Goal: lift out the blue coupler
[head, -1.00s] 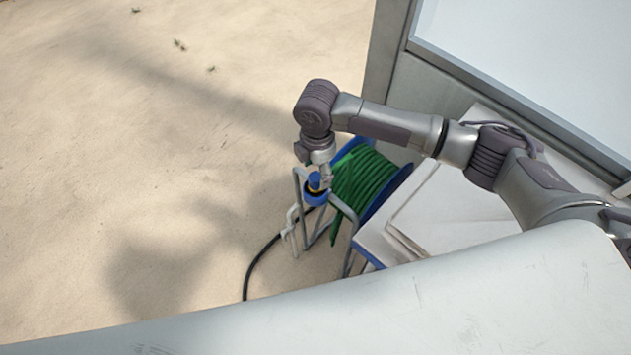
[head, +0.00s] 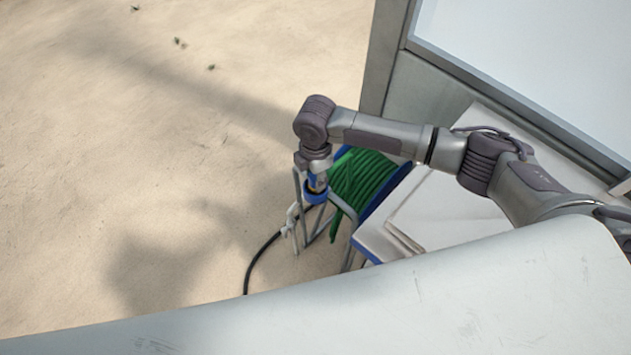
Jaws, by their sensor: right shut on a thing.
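A blue coupler (head: 313,187) with a yellow band stands inside a blue ring (head: 316,198) at the frame of the hose reel. My right gripper (head: 316,181) points down from above and is shut on the coupler, hiding most of it. I cannot tell whether the coupler has risen in the ring. My left gripper is not in view.
Green hose (head: 362,178) is wound on the blue-sided reel just right of the gripper. A black hose (head: 262,255) lies on sandy ground. The sand at left is open.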

